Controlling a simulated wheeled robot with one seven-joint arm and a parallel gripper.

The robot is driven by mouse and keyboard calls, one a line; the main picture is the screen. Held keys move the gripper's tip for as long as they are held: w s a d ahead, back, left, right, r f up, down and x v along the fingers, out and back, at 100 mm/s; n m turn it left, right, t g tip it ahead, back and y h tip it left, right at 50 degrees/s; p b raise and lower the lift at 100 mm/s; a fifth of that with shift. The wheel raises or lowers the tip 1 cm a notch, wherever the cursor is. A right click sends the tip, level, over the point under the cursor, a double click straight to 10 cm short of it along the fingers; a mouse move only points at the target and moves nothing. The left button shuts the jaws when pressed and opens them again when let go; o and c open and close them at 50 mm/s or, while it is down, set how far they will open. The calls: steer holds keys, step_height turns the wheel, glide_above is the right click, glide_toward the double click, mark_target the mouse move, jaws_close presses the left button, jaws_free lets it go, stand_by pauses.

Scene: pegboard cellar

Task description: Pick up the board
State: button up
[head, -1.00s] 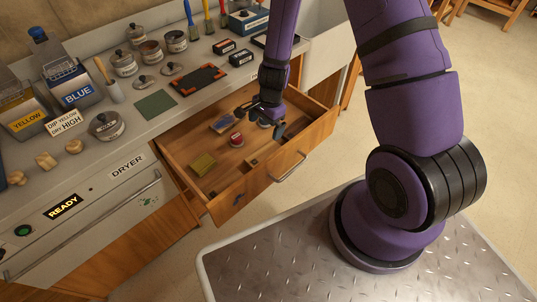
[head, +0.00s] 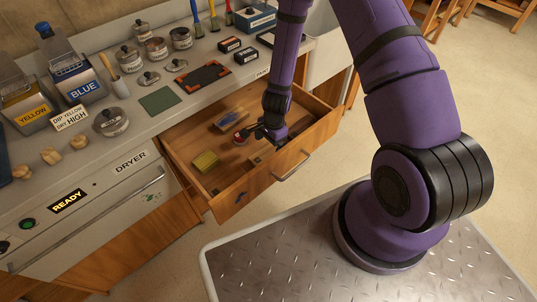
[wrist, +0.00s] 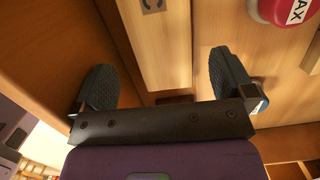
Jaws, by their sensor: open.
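A pale wooden board (wrist: 165,45) with a dark letter-like mark lies in the open drawer. In the wrist view it runs down from the top edge between the two dark finger pads, with gaps on both sides; its far end is out of frame. My gripper (wrist: 160,76) is open and empty, and the fingers do not touch the board. In the head view my gripper (head: 263,134) is low inside the drawer (head: 230,198), near its right part. The arm hides part of the drawer there, so I cannot clearly make out the board in that view.
A red wax tin (head: 241,138) sits just left of my gripper; it also shows in the wrist view (wrist: 283,8). A yellow block (head: 205,161) and a blue-and-tan item (head: 232,120) lie in the drawer. The drawer's front wall is close to my gripper.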

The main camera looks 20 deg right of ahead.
mark_target(268, 153)
steer(key=shift+a+f, duration=0.15)
steer(key=shift+f, duration=2.2)
steer(key=c, duration=1)
